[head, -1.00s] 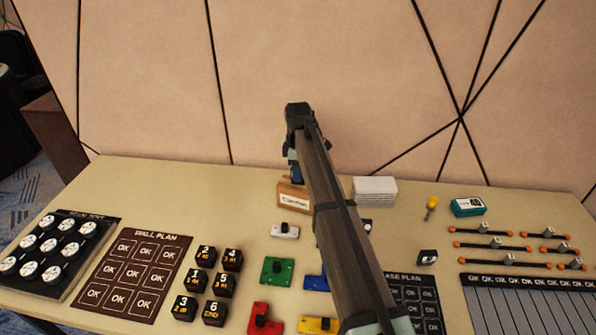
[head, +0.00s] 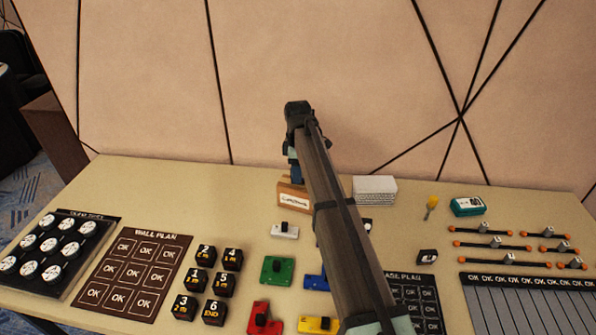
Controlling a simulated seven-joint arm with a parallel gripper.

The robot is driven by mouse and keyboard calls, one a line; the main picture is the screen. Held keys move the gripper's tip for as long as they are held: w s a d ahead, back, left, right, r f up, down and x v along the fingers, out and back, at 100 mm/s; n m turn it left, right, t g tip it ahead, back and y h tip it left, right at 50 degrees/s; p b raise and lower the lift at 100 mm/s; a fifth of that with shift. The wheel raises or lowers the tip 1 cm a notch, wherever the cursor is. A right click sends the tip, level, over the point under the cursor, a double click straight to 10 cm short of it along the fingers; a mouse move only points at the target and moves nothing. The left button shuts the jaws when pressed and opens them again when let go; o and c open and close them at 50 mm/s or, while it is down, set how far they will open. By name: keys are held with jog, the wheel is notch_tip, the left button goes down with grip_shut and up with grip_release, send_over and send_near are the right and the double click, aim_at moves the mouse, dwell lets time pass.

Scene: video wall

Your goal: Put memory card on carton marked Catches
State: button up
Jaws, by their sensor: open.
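A small brown carton (head: 292,199) with a white label stands at the back middle of the table in the head view. Its label is too small to read surely, so I cannot tell whether it says Catches. My gripper (head: 295,175) points down just above or behind this carton, partly hidden by my arm. It is open, and I see nothing held in it. I cannot surely pick out the memory card. A small dark piece with a white mark (head: 427,257) lies right of my arm, and another small dark piece (head: 367,225) is partly hidden by the arm.
A white stack (head: 375,189), a yellow-tipped tool (head: 431,206) and a teal box (head: 467,206) stand at the back right. Coloured plates, such as a green one (head: 278,270), lie in front. Black numbered cubes (head: 207,282) and a wall plan board (head: 133,278) are left.

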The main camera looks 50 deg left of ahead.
notch_tip(320, 180, up, 12)
dwell(0.5)
jog(key=shift+f, duration=0.1)
